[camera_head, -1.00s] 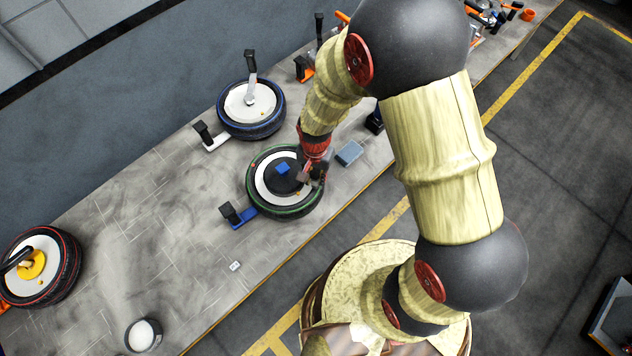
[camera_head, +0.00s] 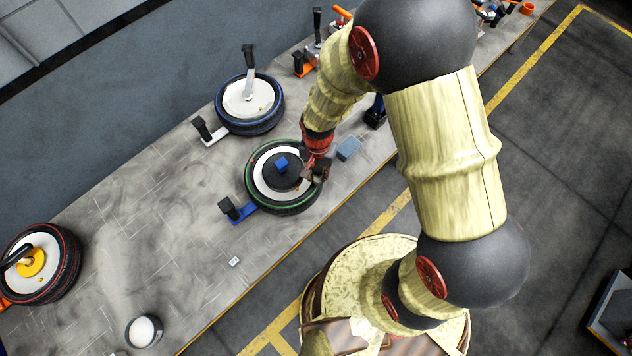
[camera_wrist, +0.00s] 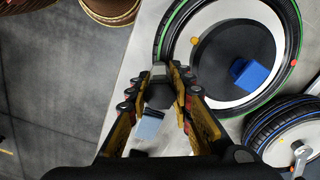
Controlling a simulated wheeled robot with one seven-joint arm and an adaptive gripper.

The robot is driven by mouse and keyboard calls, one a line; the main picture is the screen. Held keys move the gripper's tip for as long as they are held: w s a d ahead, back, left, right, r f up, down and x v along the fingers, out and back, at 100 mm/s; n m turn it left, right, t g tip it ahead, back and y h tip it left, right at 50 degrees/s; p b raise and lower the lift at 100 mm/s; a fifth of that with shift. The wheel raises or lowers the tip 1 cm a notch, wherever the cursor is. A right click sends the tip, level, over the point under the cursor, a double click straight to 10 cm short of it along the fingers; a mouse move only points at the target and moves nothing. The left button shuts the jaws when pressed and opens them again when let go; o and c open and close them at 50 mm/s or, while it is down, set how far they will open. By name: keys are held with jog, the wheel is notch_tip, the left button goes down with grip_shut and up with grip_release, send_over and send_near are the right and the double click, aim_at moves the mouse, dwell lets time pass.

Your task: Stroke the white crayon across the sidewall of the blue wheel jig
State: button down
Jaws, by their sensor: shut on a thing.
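A wheel with a blue-ringed tyre (camera_head: 278,117) and white disc lies at the back of the bench, with an upright lever. A green-ringed wheel (camera_head: 307,194) lies in front of it, with a dark hub, a blue knob (camera_head: 281,162) and a blue clamp (camera_head: 243,214). My gripper (camera_head: 314,172) is low over the right edge of the green-ringed wheel, away from the blue-ringed one.
A blue-grey block (camera_head: 349,148) lies on the bench (camera_head: 150,215) right of the green-ringed wheel. A red-ringed wheel (camera_head: 68,262) and a cup with white contents (camera_head: 143,331) stand at left. The bench between them is mostly clear.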

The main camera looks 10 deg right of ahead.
jog(key=shift+w+a, duration=0.15)
jog(key=shift+a, duration=0.1)
dwell(0.6)
jog(key=shift+w+a, duration=0.1)
jog(key=shift+a, duration=0.05)
jog(key=shift+a, duration=0.1)
dwell(0.3)
jog(key=shift+d, duration=0.25)
jog(key=shift+s+d, duration=0.4)
dwell(0.7)
jog(key=shift+r, duration=0.1)
jog(key=shift+w+r+p, duration=0.1)
jog(key=shift+r+p, duration=2.05)
jog(key=shift+r, duration=1.3)
